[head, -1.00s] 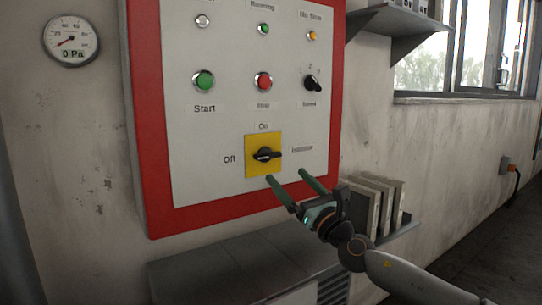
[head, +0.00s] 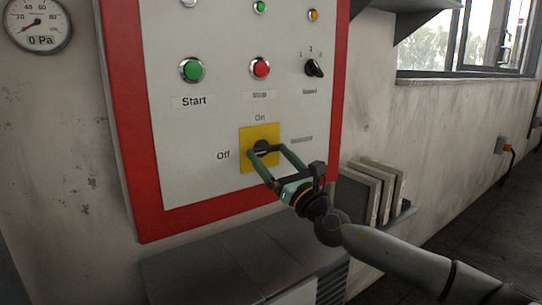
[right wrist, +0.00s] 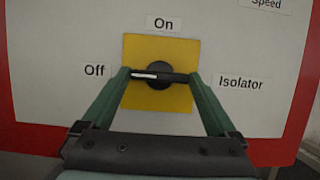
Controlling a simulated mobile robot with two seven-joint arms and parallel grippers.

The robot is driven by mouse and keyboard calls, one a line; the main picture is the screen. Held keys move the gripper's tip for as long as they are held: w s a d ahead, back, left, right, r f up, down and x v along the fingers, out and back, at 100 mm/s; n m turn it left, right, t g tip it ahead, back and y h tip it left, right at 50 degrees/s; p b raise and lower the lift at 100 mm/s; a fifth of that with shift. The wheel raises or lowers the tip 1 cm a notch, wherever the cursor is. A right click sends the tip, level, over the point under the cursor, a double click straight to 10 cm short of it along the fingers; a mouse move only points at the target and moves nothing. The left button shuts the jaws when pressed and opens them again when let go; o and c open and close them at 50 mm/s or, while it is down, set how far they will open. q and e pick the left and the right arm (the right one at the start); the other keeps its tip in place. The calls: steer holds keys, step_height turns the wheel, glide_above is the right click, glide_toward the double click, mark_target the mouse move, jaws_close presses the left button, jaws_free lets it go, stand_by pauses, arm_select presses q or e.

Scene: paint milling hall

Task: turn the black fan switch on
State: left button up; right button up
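The black switch (head: 262,146) sits on a square yellow plate (head: 246,134) on the panel, with "On" above it and "Off" at its left. In the right wrist view the switch handle (right wrist: 160,76) lies level, its white mark toward "Off". My right gripper (head: 266,151) is at the switch, its green fingers apart, one at each end of the handle. In the right wrist view the fingertips (right wrist: 158,74) look close to the handle ends; whether they touch is unclear. My left gripper is not in view.
The white panel (head: 215,130) with red frame (head: 120,130) also holds a green Start button (head: 192,70), a red button (head: 260,68) and a black Speed knob (head: 314,67). Below are a grey cabinet (head: 215,262) and a shelf with upright binders (head: 372,190).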

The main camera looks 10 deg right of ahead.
steer(key=c, duration=0.8)
